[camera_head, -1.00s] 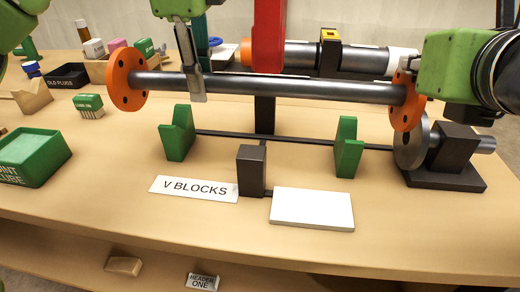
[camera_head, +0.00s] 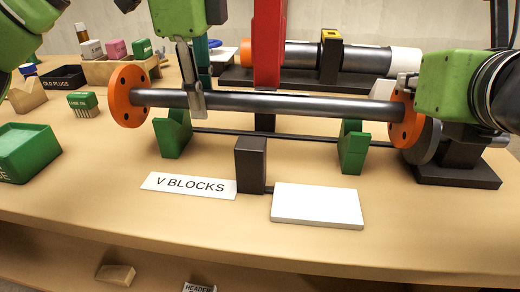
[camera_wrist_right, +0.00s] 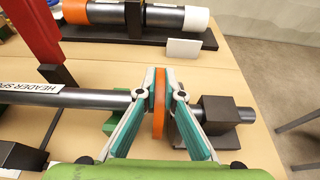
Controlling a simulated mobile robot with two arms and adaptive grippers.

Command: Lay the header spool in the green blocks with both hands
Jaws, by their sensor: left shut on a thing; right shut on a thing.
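The header spool (camera_head: 290,103), a dark grey pipe with orange flanges at both ends, lies level across the two green blocks (camera_head: 173,136) (camera_head: 353,150) in the head view. It hides part of their tops; I cannot tell whether it touches them. My left gripper (camera_head: 195,100) is shut on the pipe a little inside the left flange (camera_head: 128,96). My right gripper (camera_wrist_right: 160,110) is shut on the right flange (camera_wrist_right: 159,105), one finger on each face in the right wrist view. In the head view that flange (camera_head: 402,122) is partly hidden by my right gripper.
A red post (camera_head: 268,50) stands behind the pipe. A dark upright block (camera_head: 250,165), a V BLOCKS sign (camera_head: 188,187) and a white plate (camera_head: 317,206) sit in front. A dark stand (camera_head: 458,170) is at the right. A green box (camera_head: 25,155) is at the left.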

